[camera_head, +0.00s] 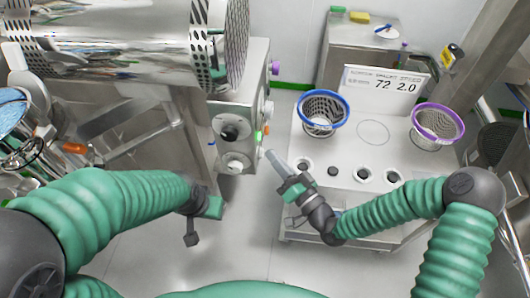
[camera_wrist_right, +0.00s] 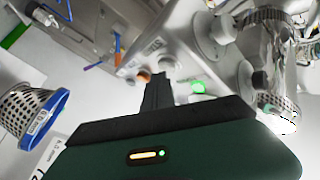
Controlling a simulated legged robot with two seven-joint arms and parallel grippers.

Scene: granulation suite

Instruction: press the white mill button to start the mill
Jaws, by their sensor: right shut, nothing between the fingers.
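The mill's steel control box (camera_head: 222,107) stands left of centre in the head view, with a black knob (camera_head: 230,132) on its front. Its right side carries a green button (camera_head: 258,138), an orange button (camera_head: 267,130) and a small white round part (camera_head: 268,108); I cannot tell surely whether this is the white mill button. My right gripper (camera_head: 270,157) is shut and empty, its tip just right of and below these buttons. In the right wrist view its fingers (camera_wrist_right: 158,92) point toward the panel, between the orange button (camera_wrist_right: 145,75) and the lit green button (camera_wrist_right: 198,87); contact is unclear. My left gripper (camera_head: 204,218) hangs low, its fingers unclear.
A steel cart (camera_head: 290,200) on the right carries a blue-rimmed basket (camera_head: 322,112), a purple-rimmed basket (camera_head: 438,125) and a display sign (camera_head: 385,88). A large perforated drum (camera_head: 120,40) lies above left. Open floor shows below the control box.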

